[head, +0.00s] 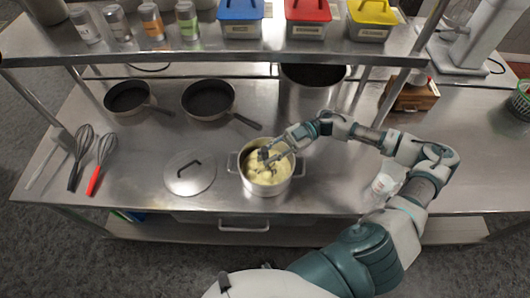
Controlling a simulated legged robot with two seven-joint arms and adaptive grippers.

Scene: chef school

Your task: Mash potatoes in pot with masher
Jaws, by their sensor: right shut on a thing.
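A steel pot (266,187) with two side handles stands on the steel counter, near its front edge. Pale yellow potatoes (262,172) lie inside it. My right arm reaches in from the right, and my right gripper (272,151) is over the pot's opening, shut on what I take to be the masher. The masher is mostly hidden by the gripper and the pot, and its head cannot be made out. My left gripper is not in view.
A lid (190,173) lies left of the pot. Two whisks (101,161) lie at the left. A shelf (200,52) with jars and coloured-lid boxes overhangs the back. A wooden box (414,97) stands right.

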